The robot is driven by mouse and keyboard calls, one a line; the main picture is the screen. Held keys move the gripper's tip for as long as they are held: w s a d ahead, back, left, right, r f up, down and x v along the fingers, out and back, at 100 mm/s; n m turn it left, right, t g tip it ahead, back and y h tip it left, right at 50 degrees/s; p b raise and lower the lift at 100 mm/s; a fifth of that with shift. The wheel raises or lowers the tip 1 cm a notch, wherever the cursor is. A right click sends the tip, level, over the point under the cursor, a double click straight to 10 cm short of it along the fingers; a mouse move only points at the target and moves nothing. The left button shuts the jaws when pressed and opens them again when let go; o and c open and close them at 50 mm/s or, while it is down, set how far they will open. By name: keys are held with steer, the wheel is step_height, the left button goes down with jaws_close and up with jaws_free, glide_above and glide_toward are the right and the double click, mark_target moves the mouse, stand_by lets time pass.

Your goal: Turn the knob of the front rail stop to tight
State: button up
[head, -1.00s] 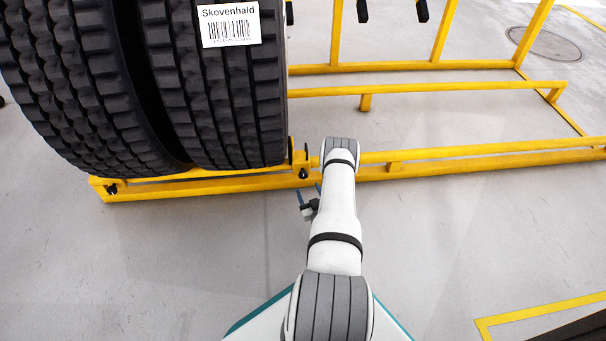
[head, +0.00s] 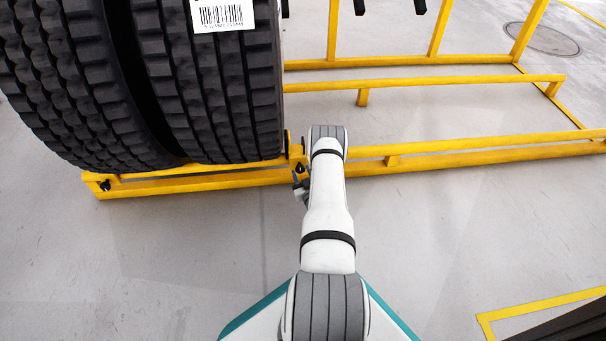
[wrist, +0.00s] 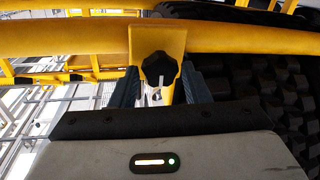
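The rail stop is a yellow bracket (wrist: 157,38) with a black lobed knob (wrist: 161,68) on its face. In the head view this knob (head: 299,168) sits on the yellow front rail, just right of the tires. My gripper (wrist: 159,76) is open in the wrist view. Its two dark fingers stand on either side of the knob, with a gap visible on both sides. I cannot tell how deep the knob lies between the fingertips. In the head view my arm partly hides the gripper (head: 300,190).
Two large black tires (head: 215,90) stand on the yellow rack (head: 470,150) to the left of my arm. Another black knob (head: 104,185) is at the rack's left end.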

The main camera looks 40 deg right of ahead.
steer(key=c, duration=0.6)
